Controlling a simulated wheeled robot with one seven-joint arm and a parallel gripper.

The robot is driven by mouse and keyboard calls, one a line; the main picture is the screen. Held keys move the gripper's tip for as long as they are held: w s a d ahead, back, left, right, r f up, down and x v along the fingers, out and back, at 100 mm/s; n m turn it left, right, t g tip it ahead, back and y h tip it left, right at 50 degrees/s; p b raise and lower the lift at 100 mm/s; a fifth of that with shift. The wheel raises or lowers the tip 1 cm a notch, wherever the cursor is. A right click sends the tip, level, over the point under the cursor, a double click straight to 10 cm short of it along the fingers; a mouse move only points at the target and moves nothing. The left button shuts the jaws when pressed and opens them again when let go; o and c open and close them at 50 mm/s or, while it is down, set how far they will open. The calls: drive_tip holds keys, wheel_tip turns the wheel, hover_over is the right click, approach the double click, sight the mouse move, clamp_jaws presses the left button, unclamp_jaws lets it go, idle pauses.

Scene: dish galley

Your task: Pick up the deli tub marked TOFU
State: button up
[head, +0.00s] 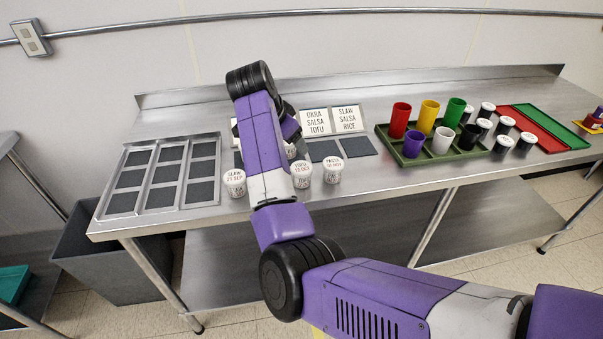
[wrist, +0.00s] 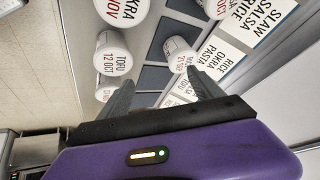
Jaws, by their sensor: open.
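The white deli tub marked TOFU (wrist: 113,58) shows at the left of the wrist view, with red date text. In the head view it appears to be the middle tub (head: 302,174) of the front row, just right of my arm. My gripper (wrist: 160,77) is open and empty, its two grey fingers apart. The TOFU tub stands beyond and left of the left finger, not between the fingers. A tub marked OKRA (wrist: 122,12) is beside it. Another tub (wrist: 106,91) is partly hidden by the left finger. In the head view my arm hides the fingers.
Another tub (wrist: 180,51) stands near the right fingertip, on the mat side. Label cards (wrist: 258,22) stand behind dark mats (head: 359,146). A three-lane tray (head: 214,136) is at left. A green tray (head: 384,137) with coloured cups is at right. Front counter edge is close.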

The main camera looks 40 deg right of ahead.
sight(301, 168)
drive_tip(key=s+a+m+g+y, duration=0.1)
drive_tip(key=s, duration=0.1)
drive_tip(key=s+a+m+g+y, duration=0.1)
drive_tip(key=s+a+g, duration=0.1)
drive_tip(key=shift+a+m, duration=0.15)
drive_tip(key=shift+m, duration=0.25)
drive_tip(key=shift+s+a+f, duration=0.1)
drive_tip(key=shift+s, duration=0.1)
drive_tip(key=shift+s+p+x, duration=0.1)
drive_tip(key=shift+p+x, duration=0.35)
drive_tip(key=shift+x, duration=1.4)
drive_tip(key=shift+s+p+x, duration=0.15)
drive_tip(key=shift+p+x, duration=0.3)
drive_tip(key=shift+x, duration=1.4)
drive_tip(key=shift+a, duration=0.15)
drive_tip(key=shift+c, duration=0.2)
drive_tip(key=c, duration=1.4)
